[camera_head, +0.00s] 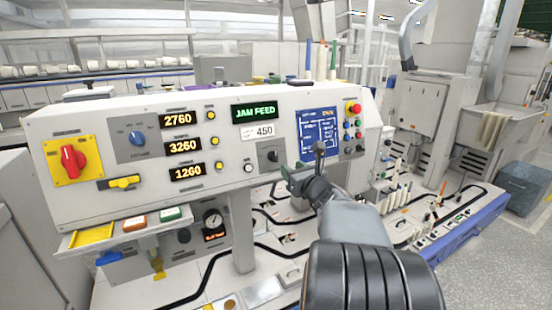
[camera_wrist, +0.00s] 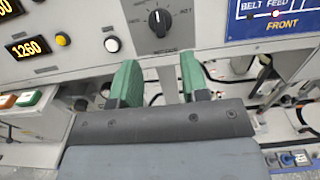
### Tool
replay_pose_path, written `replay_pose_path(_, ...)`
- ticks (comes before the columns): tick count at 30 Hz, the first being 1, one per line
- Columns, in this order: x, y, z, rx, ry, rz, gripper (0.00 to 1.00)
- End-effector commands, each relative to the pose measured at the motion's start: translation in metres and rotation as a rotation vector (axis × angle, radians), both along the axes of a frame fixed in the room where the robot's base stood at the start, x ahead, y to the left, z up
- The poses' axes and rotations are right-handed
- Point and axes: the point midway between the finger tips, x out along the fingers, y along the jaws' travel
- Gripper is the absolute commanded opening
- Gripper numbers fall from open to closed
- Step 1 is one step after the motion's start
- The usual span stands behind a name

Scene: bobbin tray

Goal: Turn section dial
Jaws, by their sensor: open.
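A black dial (camera_head: 270,156) with a pointer knob sits on a dark square plate low on the panel front. It also shows at the top of the wrist view (camera_wrist: 159,21), its white pointer mark facing up; its label is too small to read. My gripper (camera_head: 305,171) is at the panel's lower edge, just right of the dial. In the wrist view my gripper (camera_wrist: 158,82) has its two green fingers apart with nothing between them, below the dial and not touching it. A second, blue dial (camera_head: 137,138) is at the panel's left.
The panel (camera_head: 225,135) carries a red rotary switch (camera_head: 73,158) on a yellow plate, number displays, small buttons and a blue screen (camera_head: 319,131). A shelf (camera_head: 125,232) with coloured blocks juts out below left. A support post (camera_head: 242,235) and a cluttered lower deck lie under the panel.

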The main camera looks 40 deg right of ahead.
Motion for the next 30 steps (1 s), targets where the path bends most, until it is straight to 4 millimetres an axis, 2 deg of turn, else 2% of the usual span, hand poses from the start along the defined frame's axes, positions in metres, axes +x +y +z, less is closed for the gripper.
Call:
replay_pose_path(1, 0.012, 0.000, 0.001, 0.000, 0.002, 0.005, 0.41)
replay_pose_path(6, 0.045, -0.005, 0.000, -0.001, 0.003, 0.006, 0.41)
replay_pose_path(15, 0.088, -0.011, 0.001, -0.002, 0.003, 0.003, 0.41)
replay_pose_path(21, 0.100, -0.013, 0.001, -0.005, 0.002, 0.003, 0.41)
replay_pose_path(30, 0.103, -0.013, 0.000, -0.004, 0.002, 0.003, 0.41)
